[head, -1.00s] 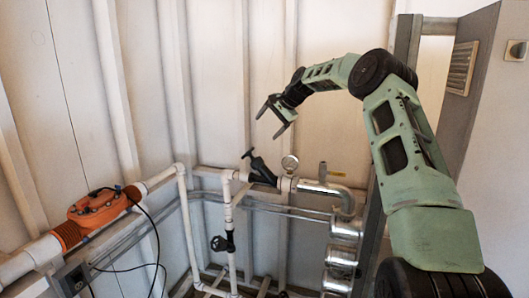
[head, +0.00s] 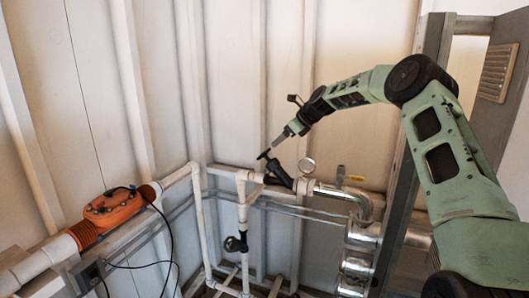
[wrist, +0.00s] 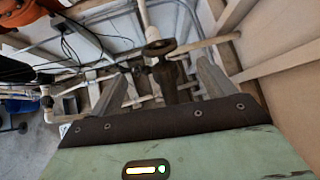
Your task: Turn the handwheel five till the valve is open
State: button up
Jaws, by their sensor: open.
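A black slanted valve (head: 278,171) sits on the white pipework, with a small dark handwheel (head: 264,154) at its upper end. No number shows on it. My gripper (head: 282,138) is open and points down and left, just above and right of this handwheel. In the wrist view the handwheel (wrist: 160,47) and the valve body (wrist: 170,84) show between the two spread fingers of my gripper (wrist: 162,70). I cannot tell whether the fingers touch the wheel. A second black handwheel (head: 234,243) is on a vertical pipe lower down.
An orange device (head: 112,207) with black cables is on the left pipe. A grey post (head: 412,140) stands near my arm. The ribbed wall is behind.

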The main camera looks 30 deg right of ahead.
aim_at(266, 151)
jog(key=p+x, duration=0.4)
jog(key=x, duration=0.7)
jog(key=shift+w+r, duration=0.1)
jog(key=shift+p+x, duration=0.3)
jog(key=shift+x, duration=0.6)
jog(key=shift+d, duration=0.1)
jog(key=c, duration=0.9)
